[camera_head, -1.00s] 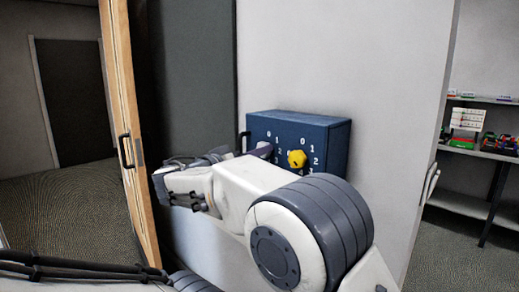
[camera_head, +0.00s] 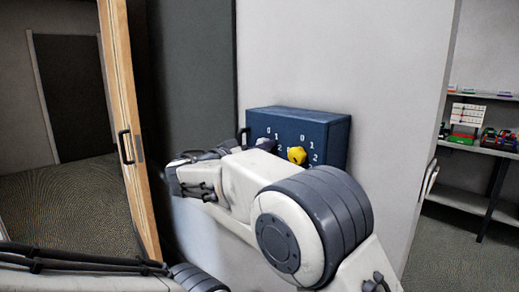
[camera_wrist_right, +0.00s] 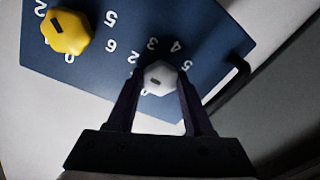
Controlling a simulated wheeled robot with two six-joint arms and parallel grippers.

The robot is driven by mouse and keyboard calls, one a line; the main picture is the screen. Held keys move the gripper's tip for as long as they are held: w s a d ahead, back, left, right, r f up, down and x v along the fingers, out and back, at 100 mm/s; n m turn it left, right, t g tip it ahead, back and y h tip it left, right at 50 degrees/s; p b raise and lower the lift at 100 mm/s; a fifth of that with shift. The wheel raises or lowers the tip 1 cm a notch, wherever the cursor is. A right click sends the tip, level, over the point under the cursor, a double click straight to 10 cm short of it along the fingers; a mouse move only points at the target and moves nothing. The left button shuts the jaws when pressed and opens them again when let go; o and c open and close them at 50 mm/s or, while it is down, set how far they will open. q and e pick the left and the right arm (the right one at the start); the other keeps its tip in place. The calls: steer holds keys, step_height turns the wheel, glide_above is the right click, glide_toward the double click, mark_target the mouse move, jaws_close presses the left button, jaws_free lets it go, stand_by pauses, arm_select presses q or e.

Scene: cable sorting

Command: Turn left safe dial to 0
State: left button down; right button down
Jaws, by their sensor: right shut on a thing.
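The dark blue safe box (camera_head: 327,142) is mounted on the pale wall, with white numbers around two dials. In the head view the right gripper (camera_head: 264,144) reaches the box's front left part. The yellow right dial (camera_head: 297,155) is untouched; it also shows in the wrist view (camera_wrist_right: 66,32). My left gripper is out of view.
A black handle (camera_wrist_right: 230,84) sticks out at the box's edge beside the grey knob. A wooden door (camera_head: 122,120) with a black handle stands open at left. Shelves (camera_head: 480,147) with small items are at far right.

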steer(key=shift+w+a+r+n+g+p, duration=0.1)
steer(key=shift+n+g+p, duration=0.45)
steer(key=shift+n+p, duration=2.8)
steer(key=shift+a+r+n+g+p, duration=0.1)
steer(key=shift+n+g+p, duration=1)
steer(key=shift+n, duration=3.85)
steer(key=shift+t+p, duration=0.55)
steer(key=shift+p, duration=0.05)
steer(key=shift+d, duration=0.1)
steer(key=shift+c, duration=1.5)
jaws_free()
